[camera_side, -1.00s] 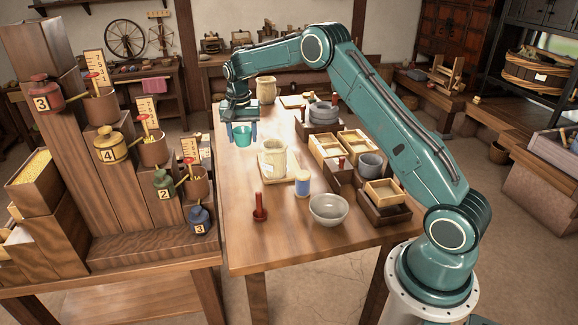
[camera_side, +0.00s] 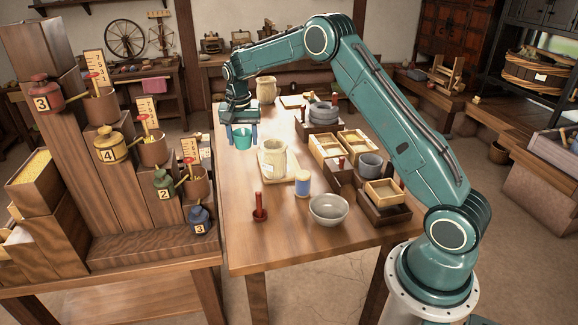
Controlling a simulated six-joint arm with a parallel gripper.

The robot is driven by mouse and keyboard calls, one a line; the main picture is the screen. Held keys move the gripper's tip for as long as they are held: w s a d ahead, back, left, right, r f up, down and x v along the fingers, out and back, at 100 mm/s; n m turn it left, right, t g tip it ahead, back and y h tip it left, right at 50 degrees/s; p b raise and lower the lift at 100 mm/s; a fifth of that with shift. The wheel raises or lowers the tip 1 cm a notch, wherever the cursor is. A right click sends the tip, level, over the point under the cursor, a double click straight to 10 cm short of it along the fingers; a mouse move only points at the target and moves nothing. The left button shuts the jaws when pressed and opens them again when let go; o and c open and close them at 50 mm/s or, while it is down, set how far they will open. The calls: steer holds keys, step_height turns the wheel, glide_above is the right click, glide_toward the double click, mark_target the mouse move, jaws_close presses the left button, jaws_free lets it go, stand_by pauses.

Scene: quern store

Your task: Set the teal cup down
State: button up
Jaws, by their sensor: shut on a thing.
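The teal cup (camera_side: 242,139) is upright between the fingers of my gripper (camera_side: 242,134), near the left edge of the wooden table (camera_side: 290,228). My gripper points down and is shut on the cup, with a blue finger on each side of it. I cannot tell whether the cup's base touches the table top or hangs a little above it.
A cream jar (camera_side: 273,158) on a board stands close to the right of the cup. Another tan jar (camera_side: 266,90) stands behind. A blue jar (camera_side: 302,184), a grey bowl (camera_side: 328,209) and several wooden trays (camera_side: 386,193) fill the front and right.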

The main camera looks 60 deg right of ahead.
steer(key=s+a+m, duration=0.1)
steer(key=s+a, duration=0.5)
steer(key=s, duration=0.1)
glide_above(273, 239)
steer(key=shift+m, duration=0.4)
steer(key=f, duration=1.6)
steer(key=shift+s+a, duration=0.2)
steer(key=shift+a, duration=0.05)
steer(key=shift+f, duration=0.1)
steer(key=shift+f, duration=1.85)
steer(key=shift+f, duration=0.15)
steer(key=o, duration=1)
